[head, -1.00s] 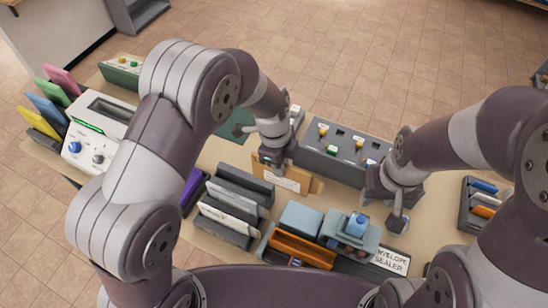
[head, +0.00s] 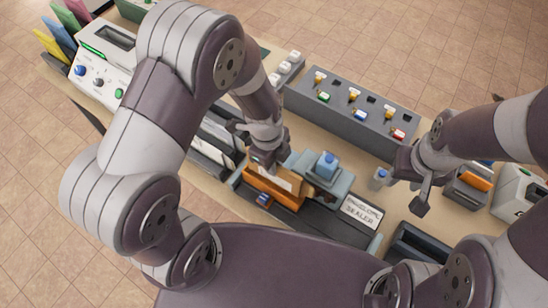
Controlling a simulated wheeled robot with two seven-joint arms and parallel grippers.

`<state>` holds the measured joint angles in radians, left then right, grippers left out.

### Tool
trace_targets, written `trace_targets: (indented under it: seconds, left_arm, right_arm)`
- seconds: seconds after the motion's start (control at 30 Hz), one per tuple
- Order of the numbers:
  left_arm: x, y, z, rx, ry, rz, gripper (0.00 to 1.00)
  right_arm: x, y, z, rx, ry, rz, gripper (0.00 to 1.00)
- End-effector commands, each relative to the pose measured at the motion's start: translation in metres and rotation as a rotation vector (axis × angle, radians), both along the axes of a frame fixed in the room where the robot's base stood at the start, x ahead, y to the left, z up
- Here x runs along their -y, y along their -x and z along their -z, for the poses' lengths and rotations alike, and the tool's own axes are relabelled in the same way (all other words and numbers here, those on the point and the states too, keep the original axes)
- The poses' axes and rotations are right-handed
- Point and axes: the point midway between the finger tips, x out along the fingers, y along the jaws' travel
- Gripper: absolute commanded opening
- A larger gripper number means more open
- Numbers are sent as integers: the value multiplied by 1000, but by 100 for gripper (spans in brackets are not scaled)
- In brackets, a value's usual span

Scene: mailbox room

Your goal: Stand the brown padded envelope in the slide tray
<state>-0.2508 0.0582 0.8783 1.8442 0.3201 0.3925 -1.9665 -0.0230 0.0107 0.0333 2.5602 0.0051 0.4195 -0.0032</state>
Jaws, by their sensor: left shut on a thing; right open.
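My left gripper (head: 268,163) is shut on the brown padded envelope (head: 287,180), which has a pale label and is held roughly upright. The envelope is at the orange slide tray (head: 272,196) on the envelope sealer (head: 325,222); its lower edge is hidden, so I cannot tell whether it rests inside. The tray has a small blue part at its front. My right gripper (head: 420,203) is open and empty, to the right of the sealer.
The sealer's blue press with a blue knob (head: 326,165) stands right beside the envelope. A grey box with keys (head: 350,113) lies behind. Dark racks holding envelopes (head: 208,150) stand left. A small bottle (head: 379,178) stands near my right gripper. Another dark tray (head: 415,247) is front right.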

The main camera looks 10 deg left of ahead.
Motion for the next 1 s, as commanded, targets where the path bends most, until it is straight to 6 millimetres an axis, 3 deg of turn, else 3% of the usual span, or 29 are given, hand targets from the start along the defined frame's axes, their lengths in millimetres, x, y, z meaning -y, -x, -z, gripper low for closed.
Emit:
trace_targets:
  seconds: [1.0]
  left_arm:
    - [2, -1, 11, 2, 1, 0, 0]
  right_arm:
    - [0, 0, 14, 0, 0, 0, 43]
